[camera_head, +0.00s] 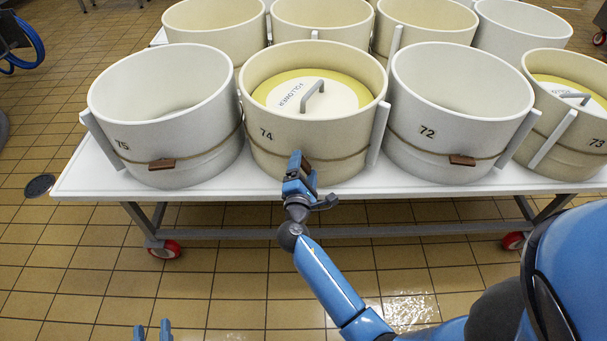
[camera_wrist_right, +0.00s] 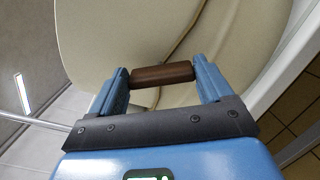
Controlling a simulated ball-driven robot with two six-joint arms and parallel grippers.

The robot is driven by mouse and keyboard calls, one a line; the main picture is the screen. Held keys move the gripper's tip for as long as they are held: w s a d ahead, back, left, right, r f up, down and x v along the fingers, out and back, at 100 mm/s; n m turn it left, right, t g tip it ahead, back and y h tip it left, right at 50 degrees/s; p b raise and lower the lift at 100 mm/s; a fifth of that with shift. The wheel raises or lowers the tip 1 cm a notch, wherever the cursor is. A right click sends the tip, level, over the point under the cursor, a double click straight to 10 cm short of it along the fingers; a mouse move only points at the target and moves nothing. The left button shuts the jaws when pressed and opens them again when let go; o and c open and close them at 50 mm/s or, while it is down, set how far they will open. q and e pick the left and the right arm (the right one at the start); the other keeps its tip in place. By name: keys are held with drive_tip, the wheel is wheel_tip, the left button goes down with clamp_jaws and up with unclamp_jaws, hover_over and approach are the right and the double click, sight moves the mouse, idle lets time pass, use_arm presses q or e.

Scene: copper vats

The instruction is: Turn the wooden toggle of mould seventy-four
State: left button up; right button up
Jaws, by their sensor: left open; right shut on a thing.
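Mould seventy-four (camera_head: 262,158) is a cream tub marked 74 with a cord around it. A yellow-rimmed follower (camera_head: 312,93) with a grey handle sits inside it. My right gripper (camera_head: 297,160) is at the front of this mould. In the right wrist view, my gripper's blue fingers (camera_wrist_right: 162,78) are shut on the ends of the brown wooden toggle (camera_wrist_right: 163,74), which lies against the mould wall (camera_wrist_right: 120,35).
Mould 75 (camera_head: 190,135) stands to the left and mould 72 (camera_head: 430,110) to the right, each with its own toggle. Mould 73 (camera_head: 575,140) is further right. All stand on a white wheeled table (camera_head: 90,180). The tiled floor in front is clear.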

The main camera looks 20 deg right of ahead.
drive_tip(key=m+b, duration=0.2)
drive_tip(key=m, duration=0.1)
drive_tip(key=shift+f+b, duration=0.35)
drive_tip(key=shift+b, duration=0.05)
drive_tip(key=shift+m+b, duration=0.95)
drive_tip(key=shift+m, duration=0.55)
drive_tip(key=shift+r, duration=0.1)
drive_tip(key=o, duration=1)
drive_tip(key=shift+c, duration=0.2)
drive_tip(key=shift+s, duration=0.1)
drive_tip(key=p+v, duration=0.1)
drive_tip(key=v, duration=0.9)
drive_tip(key=shift+s, duration=0.35)
drive_tip(key=shift+a, duration=0.15)
